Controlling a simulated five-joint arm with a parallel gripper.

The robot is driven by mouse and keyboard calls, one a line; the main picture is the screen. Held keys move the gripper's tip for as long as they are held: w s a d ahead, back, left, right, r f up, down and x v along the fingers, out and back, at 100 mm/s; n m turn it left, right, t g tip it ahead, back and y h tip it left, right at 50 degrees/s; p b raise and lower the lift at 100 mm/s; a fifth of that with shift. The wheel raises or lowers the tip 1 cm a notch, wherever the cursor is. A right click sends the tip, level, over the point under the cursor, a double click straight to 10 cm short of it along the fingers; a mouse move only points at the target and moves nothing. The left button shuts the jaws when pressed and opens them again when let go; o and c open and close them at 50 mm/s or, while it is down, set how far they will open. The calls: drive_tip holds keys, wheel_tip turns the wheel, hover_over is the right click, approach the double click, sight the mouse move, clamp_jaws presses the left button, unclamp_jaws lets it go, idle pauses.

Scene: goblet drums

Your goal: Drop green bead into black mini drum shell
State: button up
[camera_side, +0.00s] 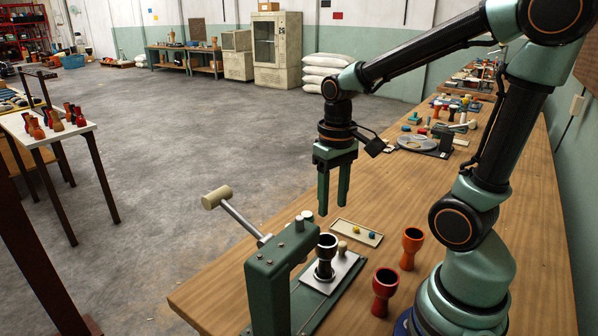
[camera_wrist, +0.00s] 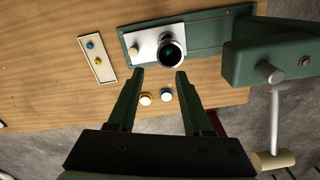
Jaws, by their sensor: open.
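The black mini drum shell (camera_side: 325,266) stands upright on a white plate on the green press base. Its round mouth shows in the wrist view (camera_wrist: 171,51), with a dark greenish round patch inside; I cannot tell for sure whether this is the green bead. No green bead is clear elsewhere. My gripper (camera_side: 333,209) is open and empty, pointing down above the table near the shell and apart from it. In the wrist view its fingertips (camera_wrist: 160,72) are spread just below the shell's mouth.
A shallow tray (camera_side: 342,225) holds a yellow bead (camera_side: 357,230) and a blue bead (camera_side: 372,234). The green press (camera_side: 270,275) with its mallet-like lever (camera_side: 217,197) stands beside the shell. Orange (camera_side: 411,247) and red (camera_side: 384,291) shells stand to the right. Two pale-topped small items (camera_wrist: 156,97) lie near the table edge.

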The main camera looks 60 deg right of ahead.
wheel_tip(320, 180, up, 11)
drive_tip(key=shift+r, duration=0.15)
idle(0.4)
drive_tip(key=w+a+f+n+t, duration=0.1)
drive_tip(key=a+f+n+t, duration=0.2)
drive_tip(key=a+f+t, duration=0.1)
drive_tip(key=shift+w+a+f+t, duration=0.15)
drive_tip(key=shift+w+a+t, duration=0.1)
drive_tip(key=shift+a+t, duration=0.75)
drive_tip(key=shift+o, duration=0.3)
drive_tip(key=shift+a, duration=0.15)
